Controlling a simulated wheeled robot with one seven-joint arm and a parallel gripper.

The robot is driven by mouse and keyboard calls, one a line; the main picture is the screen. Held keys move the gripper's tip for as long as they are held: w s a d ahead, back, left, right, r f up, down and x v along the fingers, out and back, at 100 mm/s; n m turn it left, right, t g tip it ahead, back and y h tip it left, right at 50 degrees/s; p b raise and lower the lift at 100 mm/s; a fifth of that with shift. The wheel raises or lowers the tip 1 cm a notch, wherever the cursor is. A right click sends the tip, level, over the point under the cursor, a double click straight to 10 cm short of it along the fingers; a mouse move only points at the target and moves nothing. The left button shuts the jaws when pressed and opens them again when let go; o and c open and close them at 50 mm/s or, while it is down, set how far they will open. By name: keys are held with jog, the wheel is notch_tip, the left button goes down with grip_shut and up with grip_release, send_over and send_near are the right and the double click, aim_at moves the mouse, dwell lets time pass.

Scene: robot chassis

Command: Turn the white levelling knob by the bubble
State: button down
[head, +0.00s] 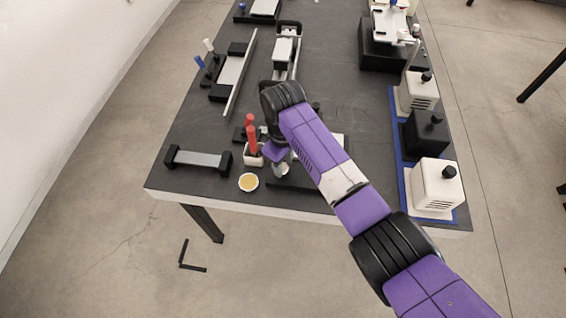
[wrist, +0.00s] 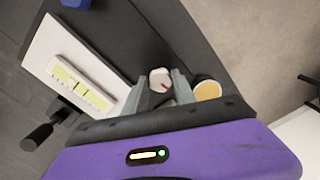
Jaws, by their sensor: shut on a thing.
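The white levelling knob (wrist: 160,78) has a red mark on its top and sits between my fingertips in the wrist view. My gripper (wrist: 159,92) is shut on it, one grey finger on each side. The bubble level (wrist: 82,86), a yellow-green vial with dark lines, lies on a white plate (wrist: 45,50) to the left of the gripper. In the head view my gripper (head: 277,163) points down near the table's front edge, and my arm hides most of the plate and the bubble.
A round yellow-topped dish (head: 248,182) stands close to the gripper, also in the wrist view (wrist: 207,90). Red-handled tools (head: 251,135) stand in a white holder (head: 253,159) beside it. A black-ended bar stand (head: 198,159) is left; boxes with black knobs (head: 437,186) are right.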

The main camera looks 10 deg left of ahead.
jog(key=c, duration=1)
grip_release()
jog(key=shift+r+b, duration=0.4)
jog(key=shift+r, duration=3.6)
